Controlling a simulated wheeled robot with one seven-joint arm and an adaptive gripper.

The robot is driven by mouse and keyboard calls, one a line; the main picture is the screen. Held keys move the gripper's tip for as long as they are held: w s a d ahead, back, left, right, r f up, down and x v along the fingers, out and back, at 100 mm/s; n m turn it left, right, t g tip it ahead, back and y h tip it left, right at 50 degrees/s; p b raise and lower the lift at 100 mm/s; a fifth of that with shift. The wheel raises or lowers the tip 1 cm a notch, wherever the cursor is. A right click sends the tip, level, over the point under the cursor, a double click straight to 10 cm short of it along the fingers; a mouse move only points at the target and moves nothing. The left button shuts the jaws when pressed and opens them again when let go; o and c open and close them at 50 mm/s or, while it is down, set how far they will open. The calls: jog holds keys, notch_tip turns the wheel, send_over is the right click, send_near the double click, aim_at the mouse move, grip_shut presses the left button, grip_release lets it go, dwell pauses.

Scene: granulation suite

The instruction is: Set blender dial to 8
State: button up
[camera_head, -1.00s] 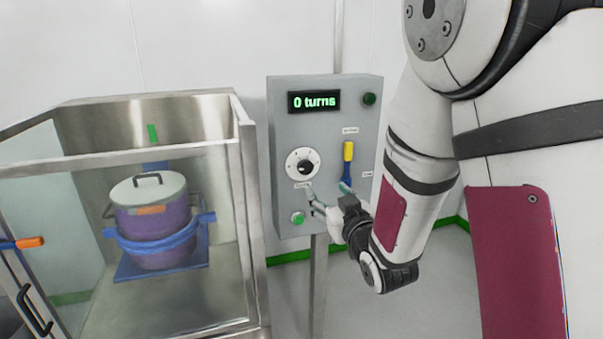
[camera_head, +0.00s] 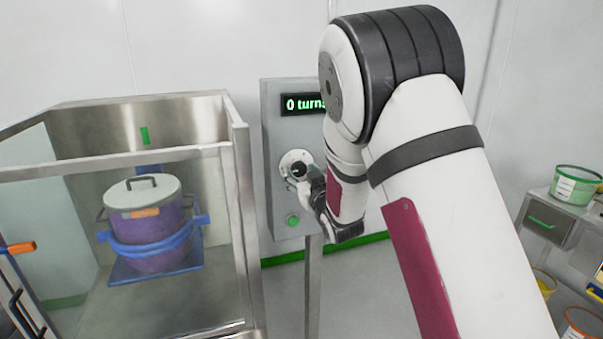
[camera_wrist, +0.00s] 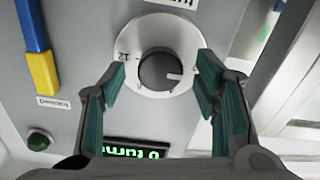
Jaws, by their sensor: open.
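The blender dial is a black knob (camera_wrist: 160,70) on a round white scale plate (camera_wrist: 160,40), on the grey control panel. In the wrist view my gripper (camera_wrist: 162,68) is open, with one teal-padded finger on each side of the knob. I cannot tell whether either finger touches it. In the head view the dial (camera_head: 298,169) is partly covered by my gripper (camera_head: 300,178). The panel display (camera_head: 303,103) reads "0 turns", its end hidden by my arm. The display also shows upside down in the wrist view (camera_wrist: 136,149).
A blue and yellow lever (camera_wrist: 38,55) and a green button (camera_wrist: 40,139) are on the panel. The green button (camera_head: 293,220) below the dial shows in the head view. Left stands a glass-walled steel enclosure (camera_head: 240,190) with a lidded purple pot (camera_head: 143,225). Shelves with tubs are at far right.

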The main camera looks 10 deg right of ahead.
jog(key=shift+w, duration=0.4)
jog(key=shift+c, duration=0.5)
jog(key=c, duration=1)
jog(key=shift+c, duration=0.2)
